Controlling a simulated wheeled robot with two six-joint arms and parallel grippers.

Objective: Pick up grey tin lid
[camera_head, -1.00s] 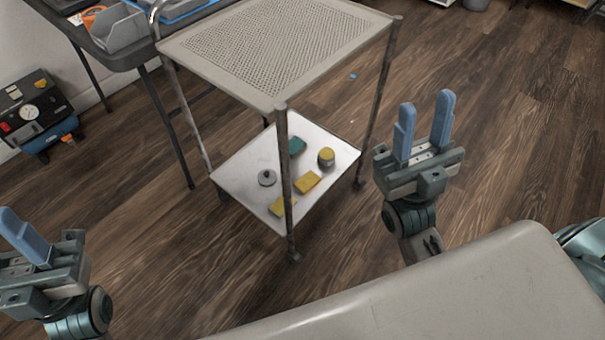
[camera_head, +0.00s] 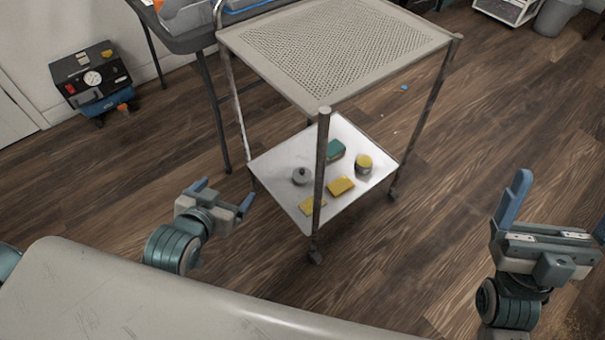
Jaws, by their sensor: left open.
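The grey tin lid (camera_head: 301,176), round with a small knob on top, lies on the left part of the white lower shelf (camera_head: 285,160) of a trolley. My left gripper (camera_head: 224,193) is open and empty, to the left of the shelf and apart from the lid in the picture. My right gripper (camera_head: 558,208) is open and empty at the far right, well away from the trolley; its right finger is partly cut off by the picture edge.
The trolley's perforated top (camera_head: 310,95) hangs over the shelf, and a front post (camera_head: 320,180) stands just right of the lid. The shelf also holds a yellow-topped tin (camera_head: 363,164), a green sponge (camera_head: 335,150) and yellow sponges (camera_head: 340,187).

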